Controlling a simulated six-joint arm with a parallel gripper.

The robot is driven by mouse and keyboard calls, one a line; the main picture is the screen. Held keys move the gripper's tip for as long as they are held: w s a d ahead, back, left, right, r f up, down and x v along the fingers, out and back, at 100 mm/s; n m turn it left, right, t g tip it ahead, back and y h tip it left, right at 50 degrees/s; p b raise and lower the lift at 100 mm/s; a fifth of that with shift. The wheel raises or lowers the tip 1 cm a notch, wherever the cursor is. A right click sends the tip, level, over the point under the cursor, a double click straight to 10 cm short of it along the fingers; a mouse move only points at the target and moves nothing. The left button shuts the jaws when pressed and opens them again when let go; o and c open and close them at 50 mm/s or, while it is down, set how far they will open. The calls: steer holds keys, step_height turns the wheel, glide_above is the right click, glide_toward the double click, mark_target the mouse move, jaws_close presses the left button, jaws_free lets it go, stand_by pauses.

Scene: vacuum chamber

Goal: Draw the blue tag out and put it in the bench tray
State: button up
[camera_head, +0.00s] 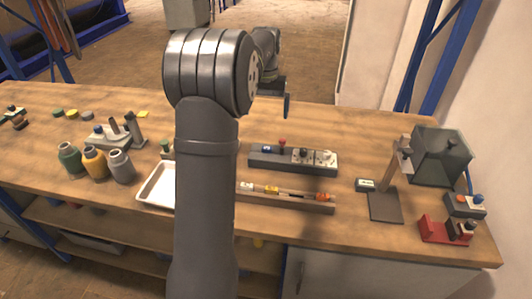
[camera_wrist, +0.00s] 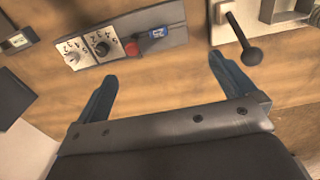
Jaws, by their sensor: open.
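The blue tag (camera_head: 266,149) sits in the left end of a grey panel (camera_head: 322,168), left of a red knob (camera_head: 282,143). In the wrist view the blue tag (camera_wrist: 157,32) shows a white mark, beside the red knob (camera_wrist: 131,48) and two numbered dials. The white bench tray (camera_head: 155,188) lies on the bench left of the panel; my arm hides its right part, and the visible part is empty. My gripper (camera_wrist: 162,68) is open and empty, apart from the tag, with the panel beyond its fingertips. In the head view my arm mostly hides the gripper.
A long holder with yellow and orange pieces (camera_head: 285,192) lies in front of the panel. Bottles (camera_head: 95,162) stand left of the tray. Bare wood lies between panel and plate.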

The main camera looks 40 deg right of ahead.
mark_target(267, 148)
steer(key=shift+r, duration=0.85)
steer(key=shift+s+a+r, duration=0.1)
steer(key=shift+s+a, duration=0.05)
steer(key=c, duration=0.6)
steer(key=shift+s+a+r+t+h, duration=0.3)
steer(key=shift+s+a+t, duration=0.15)
steer(key=shift+s, duration=0.2)
steer(key=c, duration=0.7)
steer(key=shift+s+a, duration=0.1)
steer(key=shift+c, duration=0.3)
steer(key=f, duration=0.5)
steer(key=w+d+f, duration=0.1)
steer(key=f, duration=1.1)
steer(key=shift+w+d+f, duration=0.15)
steer(key=shift+w+d, duration=0.05)
steer(key=shift+d, duration=0.05)
steer(key=c, duration=0.6)
